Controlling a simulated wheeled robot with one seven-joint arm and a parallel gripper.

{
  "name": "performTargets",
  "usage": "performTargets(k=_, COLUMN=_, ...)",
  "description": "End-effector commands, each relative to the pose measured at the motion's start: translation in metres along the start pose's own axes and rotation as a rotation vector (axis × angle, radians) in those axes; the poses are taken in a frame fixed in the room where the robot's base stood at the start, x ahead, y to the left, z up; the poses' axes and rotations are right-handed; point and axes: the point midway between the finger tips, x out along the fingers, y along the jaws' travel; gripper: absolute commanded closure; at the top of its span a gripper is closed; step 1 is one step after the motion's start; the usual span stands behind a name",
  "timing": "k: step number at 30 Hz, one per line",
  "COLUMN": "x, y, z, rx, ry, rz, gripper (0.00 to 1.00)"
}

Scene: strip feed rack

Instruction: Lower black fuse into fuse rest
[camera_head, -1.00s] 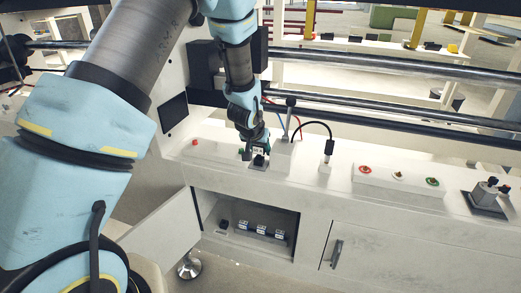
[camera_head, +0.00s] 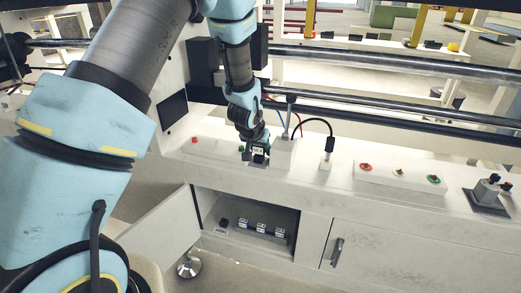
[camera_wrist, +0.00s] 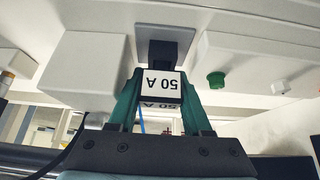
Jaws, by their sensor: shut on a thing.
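The black fuse (camera_wrist: 162,84) has a white label reading 50 A, upside down in the wrist view. My gripper (camera_wrist: 162,100) is shut on it, with one green finger on each side. The fuse rest (camera_wrist: 180,33) is a grey plate with a black block (camera_wrist: 161,52) beyond the fuse. Fuse and block overlap in this view, so I cannot tell whether they touch. In the head view my gripper (camera_head: 254,148) and the fuse (camera_head: 260,155) are right over the rest (camera_head: 258,165), partly hiding it.
A white box (camera_wrist: 82,70) stands close beside the rest. A green button (camera_wrist: 216,80) is on the other side. Below, an open compartment (camera_head: 210,238) holds several fuses. A button panel (camera_head: 398,180) and a lever switch (camera_head: 489,195) stand at the right.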

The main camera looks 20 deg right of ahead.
Motion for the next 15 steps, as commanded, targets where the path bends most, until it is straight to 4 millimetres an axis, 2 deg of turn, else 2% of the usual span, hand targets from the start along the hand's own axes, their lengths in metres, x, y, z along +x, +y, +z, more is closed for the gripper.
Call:
performTargets(k=4, x=-0.0002, y=0.0001, z=-0.0002, rx=0.000, ry=0.000, rz=0.000, gripper=1.00)
performTargets(k=5, x=-0.0002, y=0.0001, z=-0.0002, rx=0.000, ry=0.000, rz=0.000, gripper=0.48)
performTargets(k=13, x=-0.0003, y=0.0007, z=-0.0003, rx=0.001, ry=0.000, rz=0.001, gripper=0.17)
performTargets(k=15, x=-0.0004, y=0.0010, z=-0.0002, rx=0.002, ry=0.000, rz=0.002, gripper=0.16)
